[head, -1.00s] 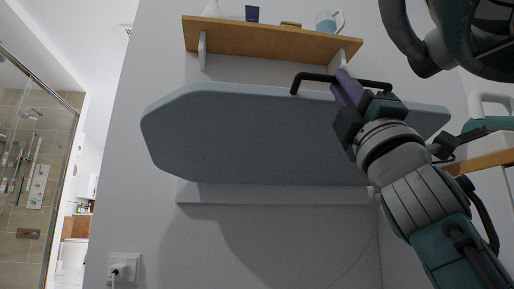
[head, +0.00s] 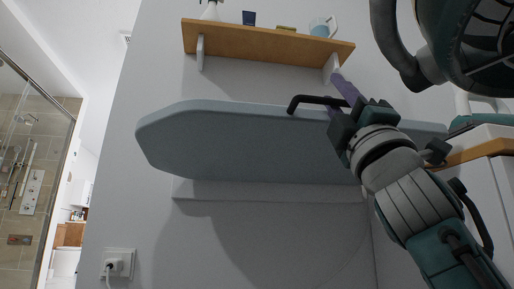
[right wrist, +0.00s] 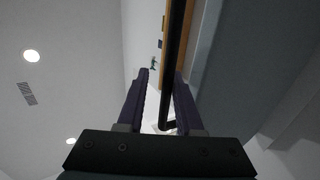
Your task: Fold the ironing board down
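The ironing board (head: 250,150) is a pale grey-blue panel on the wall. It tilts out at the top, with its rounded end to the left. A black bar handle (head: 309,100) sits on its top edge. My right gripper (head: 343,92), with purple fingers, is at the right part of this handle. In the right wrist view the black bar (right wrist: 176,60) runs between the open fingers (right wrist: 162,90), close to the right one, with a gap to the left one. My arm hides the handle's right end. My left gripper is not in view.
A wooden wall shelf (head: 265,38) with a spray bottle, a mug (head: 322,27) and small items hangs above the board. A wood-edged counter (head: 480,153) is at right. A socket with a plug (head: 116,264) is low left. A glass shower stands at far left.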

